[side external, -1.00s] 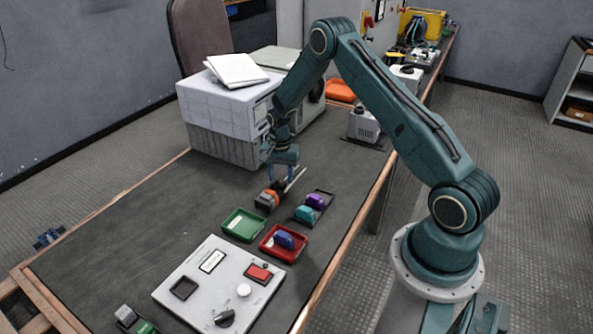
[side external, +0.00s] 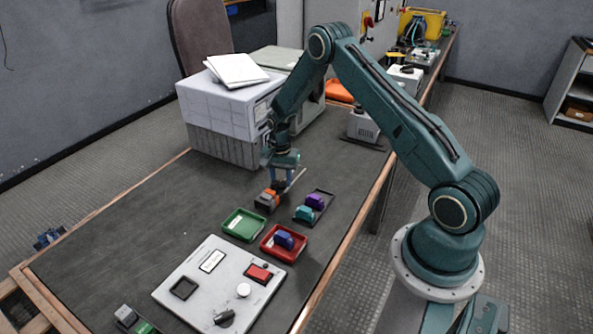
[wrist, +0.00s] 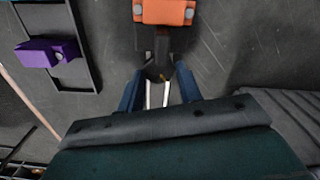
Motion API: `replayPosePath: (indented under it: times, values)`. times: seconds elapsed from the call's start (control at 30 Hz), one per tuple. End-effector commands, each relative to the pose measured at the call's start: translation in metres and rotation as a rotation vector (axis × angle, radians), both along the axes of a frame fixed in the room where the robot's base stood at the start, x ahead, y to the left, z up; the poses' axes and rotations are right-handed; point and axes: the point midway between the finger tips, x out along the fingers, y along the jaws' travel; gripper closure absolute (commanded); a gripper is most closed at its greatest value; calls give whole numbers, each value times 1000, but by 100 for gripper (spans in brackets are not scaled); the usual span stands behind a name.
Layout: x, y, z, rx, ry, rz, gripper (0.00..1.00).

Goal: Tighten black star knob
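A black knob (side external: 223,317) sits at the front edge of the pale grey panel (side external: 205,298). Its exact shape is too small to make out. My gripper (side external: 281,186) is far from it, low over the bench behind the trays. In the wrist view its two blue fingers (wrist: 160,75) are spread apart, with a dark piece and two pale strips showing between them. I cannot make out contact with these. An orange-topped grey block (side external: 266,201) lies just in front of the fingers; its orange part also shows at the top of the wrist view (wrist: 168,12).
The panel also has a white knob (side external: 243,290) and a red switch (side external: 258,273). A green tray (side external: 229,232), a red tray (side external: 269,254) with a blue block, and a dark tray (side external: 325,205) with purple and teal blocks stand between.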

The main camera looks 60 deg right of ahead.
Motion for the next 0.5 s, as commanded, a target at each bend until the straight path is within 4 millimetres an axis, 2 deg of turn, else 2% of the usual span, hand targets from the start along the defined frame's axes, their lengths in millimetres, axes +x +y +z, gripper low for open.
replayPosePath:
  times: [0.03, 0.1, 0.5]
  values:
    - [0, 0, 0, 0, 0, 0, 83]
    - [0, 0, 0, 0, 0, 0, 92]
    - [0, 0, 0, 0, 0, -43, 92]
